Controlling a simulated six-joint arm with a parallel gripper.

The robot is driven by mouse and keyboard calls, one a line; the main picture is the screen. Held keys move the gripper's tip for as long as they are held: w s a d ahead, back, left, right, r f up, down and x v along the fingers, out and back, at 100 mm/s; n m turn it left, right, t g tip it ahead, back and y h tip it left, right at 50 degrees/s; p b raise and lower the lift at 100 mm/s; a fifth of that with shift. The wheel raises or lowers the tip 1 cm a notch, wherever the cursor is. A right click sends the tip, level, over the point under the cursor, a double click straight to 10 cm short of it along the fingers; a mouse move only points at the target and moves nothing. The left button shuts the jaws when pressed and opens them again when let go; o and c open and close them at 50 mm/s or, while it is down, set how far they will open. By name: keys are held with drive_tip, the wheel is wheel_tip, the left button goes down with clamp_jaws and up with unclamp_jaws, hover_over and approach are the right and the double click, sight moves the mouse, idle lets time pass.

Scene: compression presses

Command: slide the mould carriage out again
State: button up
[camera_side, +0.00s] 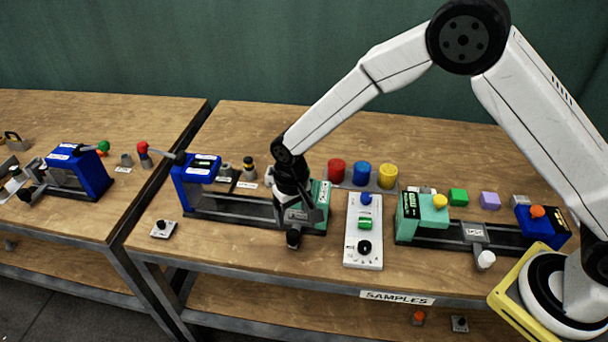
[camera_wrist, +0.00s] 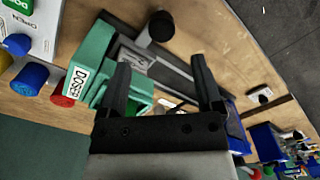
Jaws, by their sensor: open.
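The mould carriage is a grey plate (camera_wrist: 140,62) on a dark rail, with a black knob handle (camera_wrist: 161,26) sticking out at its front. It sits at the teal DOSER block (camera_wrist: 95,60), at the right end of the rail in the side view. The knob also shows there (camera_side: 293,238). My gripper (camera_wrist: 161,66) is open over the rail, its two fingers apart, with nothing held between them. In the side view, my gripper (camera_side: 303,207) hides part of the carriage. The blue press (camera_side: 196,183) stands at the rail's left end, with a red-knobbed lever (camera_side: 143,148).
A white button panel (camera_side: 364,230) stands right of the teal block. Red, blue and yellow pots (camera_side: 362,173) stand behind. A second teal station (camera_side: 424,211) with a white-knobbed carriage (camera_side: 484,260) is further right. The rail's middle (camera_side: 240,207) looks clear.

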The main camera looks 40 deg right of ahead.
sight(292, 234)
drive_tip(key=shift+a+f, duration=0.15)
drive_tip(key=shift+f, duration=0.1)
drive_tip(key=shift+f, duration=3.75)
clamp_jaws()
